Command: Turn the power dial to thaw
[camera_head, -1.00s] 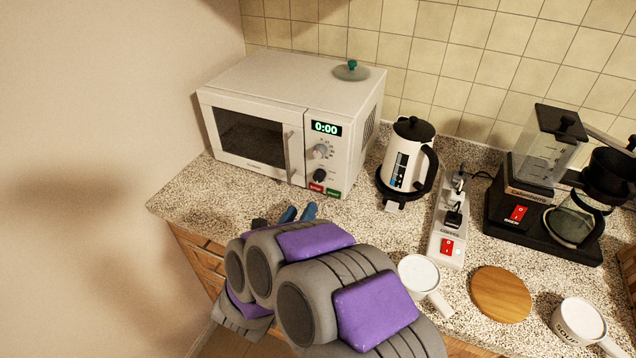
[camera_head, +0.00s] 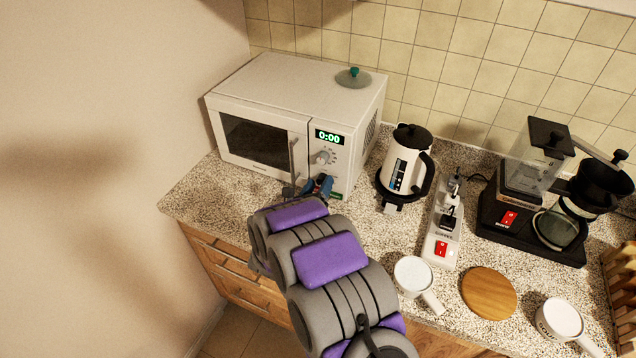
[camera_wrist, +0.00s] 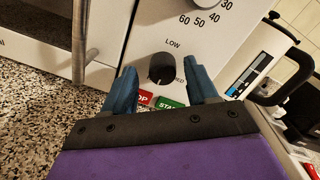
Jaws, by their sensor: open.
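The white microwave (camera_head: 275,85) stands at the back left of the counter, its display reading 0:00. The power dial, a black knob (camera_wrist: 162,68), sits on the control panel below the word LOW in the wrist view. Its lower setting label is mostly hidden. In the head view my gripper covers that knob. My gripper (camera_wrist: 162,82) is open, with one blue finger on each side of the knob in the picture. I cannot tell whether either finger touches it. The grey timer dial (camera_head: 321,157) is above, with numbers around it.
The door handle (camera_wrist: 85,40) stands out left of my gripper. Red stop (camera_wrist: 145,98) and green start (camera_wrist: 170,102) buttons lie below the knob. A kettle (camera_head: 402,165) stands right of the microwave. A glass lid (camera_head: 353,77) rests on top.

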